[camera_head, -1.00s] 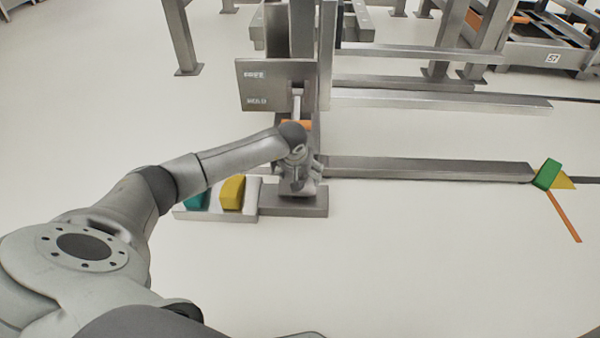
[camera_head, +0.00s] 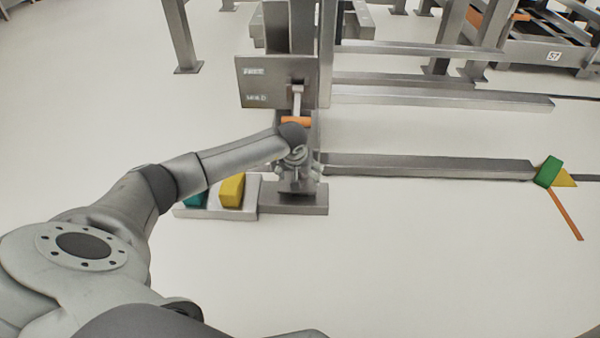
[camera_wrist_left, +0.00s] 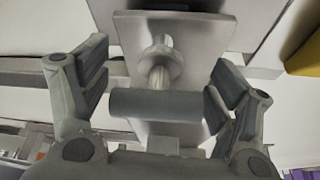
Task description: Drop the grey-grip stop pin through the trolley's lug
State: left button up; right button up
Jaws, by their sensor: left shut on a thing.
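My left gripper (camera_head: 300,182) is low at the foot of the metal post, over a grey base block (camera_head: 295,205). In the left wrist view the gripper (camera_wrist_left: 160,95) is shut on the stop pin's grey grip (camera_wrist_left: 155,104), a dark cylinder lying crosswise between the two fingers. The pin's shiny shank runs from the grip toward a round collar or ring (camera_wrist_left: 158,55) on a pale metal plate (camera_wrist_left: 130,35). I cannot tell whether this plate is the lug, or how deep the shank sits. My right gripper is not in view.
A lever with an orange handle (camera_head: 296,120) hangs just above my wrist, below a grey marked plate (camera_head: 262,84). A tray (camera_head: 222,213) with a yellow block (camera_head: 232,190) and a teal block (camera_head: 195,197) stands left. A rail (camera_head: 430,167) runs right to a green block (camera_head: 548,172).

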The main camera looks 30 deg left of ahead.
pick_arm(q)
jog(key=shift+f+b, duration=0.5)
jog(key=shift+f, duration=0.3)
jog(key=o, duration=1)
jog(key=shift+o, duration=0.2)
jog(key=shift+r, duration=0.1)
jog(key=shift+r+p, duration=1.55)
jog(key=shift+r, duration=0.15)
jog(key=shift+s, duration=0.1)
